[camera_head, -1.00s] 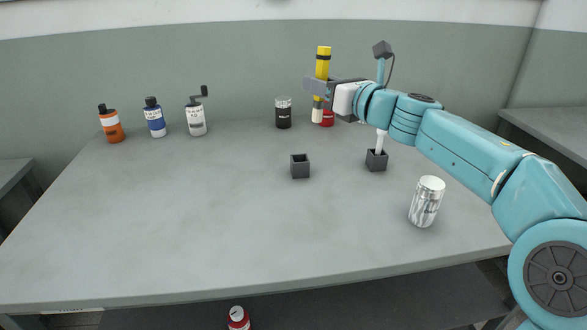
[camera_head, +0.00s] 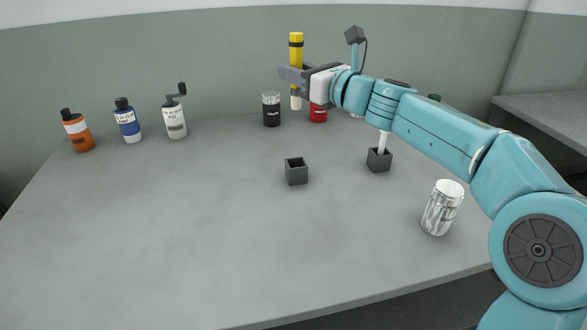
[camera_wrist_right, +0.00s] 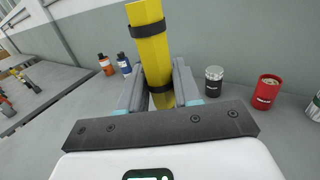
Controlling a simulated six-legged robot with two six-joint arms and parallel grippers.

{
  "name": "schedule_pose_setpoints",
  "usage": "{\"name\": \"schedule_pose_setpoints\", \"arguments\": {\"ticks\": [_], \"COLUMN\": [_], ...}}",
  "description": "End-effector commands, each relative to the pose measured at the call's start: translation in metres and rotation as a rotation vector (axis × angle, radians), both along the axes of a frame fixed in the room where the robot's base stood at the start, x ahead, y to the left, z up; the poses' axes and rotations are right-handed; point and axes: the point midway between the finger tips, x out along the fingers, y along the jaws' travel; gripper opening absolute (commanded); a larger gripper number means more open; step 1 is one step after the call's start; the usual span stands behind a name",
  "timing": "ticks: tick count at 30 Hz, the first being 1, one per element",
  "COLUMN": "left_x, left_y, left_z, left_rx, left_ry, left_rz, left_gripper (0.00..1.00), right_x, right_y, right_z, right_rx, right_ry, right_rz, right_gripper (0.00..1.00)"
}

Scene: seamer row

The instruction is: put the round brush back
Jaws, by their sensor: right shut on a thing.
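My right gripper (camera_head: 294,76) is shut on the round brush (camera_head: 296,48), which has a yellow handle with black bands and a pale tip pointing down. The brush is upright, held above the table near its back. In the right wrist view the yellow handle (camera_wrist_right: 153,50) stands between the fingers (camera_wrist_right: 158,88). An open dark grey square holder (camera_head: 297,175) stands mid-table, nearer than the brush, and looks empty. A second grey holder (camera_head: 379,162) to the right has a white-handled thing in it. My left gripper is not in view.
A black can (camera_head: 271,110) and a red can (camera_head: 318,113) stand at the back. Orange (camera_head: 77,132), blue (camera_head: 128,122) and white (camera_head: 174,120) bottles stand back left. A silver can (camera_head: 442,208) stands front right, near my arm. The left and front table is clear.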

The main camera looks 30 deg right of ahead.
Motion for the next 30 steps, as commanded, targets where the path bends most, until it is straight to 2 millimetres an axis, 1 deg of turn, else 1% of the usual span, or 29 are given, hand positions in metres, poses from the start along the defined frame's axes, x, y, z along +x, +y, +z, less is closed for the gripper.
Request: {"name": "schedule_pose_setpoints", "arguments": {"ticks": [1,3,9,12,15,19,24,27,30], "left_x": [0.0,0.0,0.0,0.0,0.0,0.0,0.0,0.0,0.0], "left_y": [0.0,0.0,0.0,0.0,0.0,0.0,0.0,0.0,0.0], "left_z": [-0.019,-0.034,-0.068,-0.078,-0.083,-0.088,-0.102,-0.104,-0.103], "left_rx": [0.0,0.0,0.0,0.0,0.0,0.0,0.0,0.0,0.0], "left_ry": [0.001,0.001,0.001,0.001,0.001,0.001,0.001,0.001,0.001], "left_rz": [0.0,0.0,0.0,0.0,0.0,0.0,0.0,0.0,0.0], "left_gripper": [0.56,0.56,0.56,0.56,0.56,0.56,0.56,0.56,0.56], "right_x": [-0.001,-0.002,-0.004,-0.003,-0.003,-0.002,0.0,0.001,0.001], "right_y": [0.0,0.0,0.0,0.001,0.001,0.001,0.001,0.001,0.001], "right_z": [-0.025,-0.048,-0.105,-0.126,-0.139,-0.149,-0.179,-0.186,-0.186], "right_rx": [0.002,0.002,0.001,0.001,0.001,0.001,0.001,0.0,0.0], "right_ry": [0.004,0.005,0.003,0.003,0.001,0.001,0.002,0.002,0.001], "right_rz": [-0.001,0.0,-0.001,-0.001,0.0,-0.001,-0.001,-0.001,-0.001], "right_gripper": [0.0,0.0,0.0,0.0,0.0,0.0,0.0,0.0,0.0]}}
